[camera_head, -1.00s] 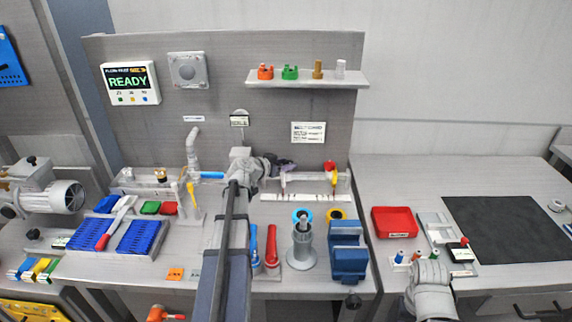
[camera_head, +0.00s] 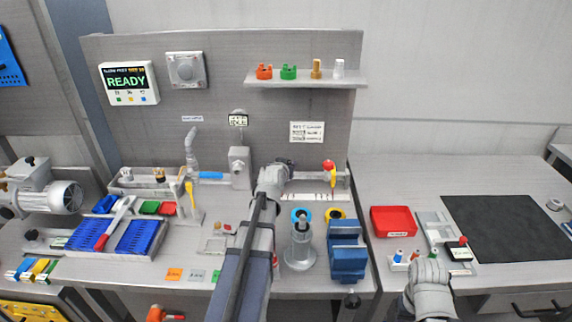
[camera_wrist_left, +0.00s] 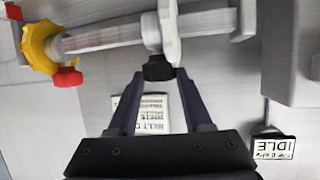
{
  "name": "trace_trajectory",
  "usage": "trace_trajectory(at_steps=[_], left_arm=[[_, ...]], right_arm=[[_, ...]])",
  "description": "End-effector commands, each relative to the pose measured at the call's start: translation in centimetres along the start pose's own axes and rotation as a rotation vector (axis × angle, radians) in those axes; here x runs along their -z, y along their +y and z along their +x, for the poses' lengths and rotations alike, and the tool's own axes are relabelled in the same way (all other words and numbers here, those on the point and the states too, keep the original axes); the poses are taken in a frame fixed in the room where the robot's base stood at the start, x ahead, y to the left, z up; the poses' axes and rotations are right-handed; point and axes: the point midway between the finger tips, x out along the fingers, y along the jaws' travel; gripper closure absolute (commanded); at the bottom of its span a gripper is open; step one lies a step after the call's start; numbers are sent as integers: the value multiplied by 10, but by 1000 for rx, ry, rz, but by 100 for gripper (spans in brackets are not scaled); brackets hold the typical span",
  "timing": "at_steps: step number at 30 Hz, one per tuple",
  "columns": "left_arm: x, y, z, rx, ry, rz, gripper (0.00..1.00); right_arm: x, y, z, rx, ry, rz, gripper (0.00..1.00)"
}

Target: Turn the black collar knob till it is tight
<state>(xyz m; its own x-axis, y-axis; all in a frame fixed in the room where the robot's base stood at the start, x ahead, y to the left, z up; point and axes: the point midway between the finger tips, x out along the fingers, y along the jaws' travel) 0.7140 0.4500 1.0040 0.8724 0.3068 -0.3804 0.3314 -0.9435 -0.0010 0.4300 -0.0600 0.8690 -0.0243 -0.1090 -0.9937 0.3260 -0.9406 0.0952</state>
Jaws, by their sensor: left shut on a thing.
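The black collar knob (camera_wrist_left: 158,68) sits under a white collar (camera_wrist_left: 168,32) on a horizontal pale pipe (camera_wrist_left: 105,35) in the left wrist view. My left gripper (camera_wrist_left: 160,76) has one finger on each side of the knob and is shut on it. In the head view my left gripper (camera_head: 284,165) is at the left end of the pipe assembly (camera_head: 315,182) by the back panel, and it hides most of the knob. My right gripper (camera_head: 430,272) is low at the right of the head view. Its fingers are not clear.
A yellow fitting (camera_wrist_left: 38,45) with a red knob is at the pipe's far end. A grey box (camera_head: 240,167) stands just left of my left gripper. The display (camera_head: 130,83) reads READY; a small sign (camera_wrist_left: 273,147) reads IDLE.

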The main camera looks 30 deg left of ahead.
Motion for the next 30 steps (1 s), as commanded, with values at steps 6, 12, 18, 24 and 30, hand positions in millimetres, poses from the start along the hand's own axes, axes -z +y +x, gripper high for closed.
trace_trajectory(at_steps=[6, 12, 18, 24, 30], left_arm=[[0, 3, 0, 81, -1, -31, 100], [-1, 4, 0, 138, -4, -55, 100], [-1, 4, 0, 173, -4, -72, 100], [-1, 4, 0, 189, -6, -80, 100], [-2, 4, 0, 192, -7, -83, 100]], right_arm=[[0, 0, 0, 0, 0, 0, 50], [0, 0, 0, 0, 0, 0, 50], [0, 0, 0, 0, 0, 0, 50], [0, 0, 0, 0, 0, 0, 50], [0, 0, 0, 0, 0, 0, 50]])
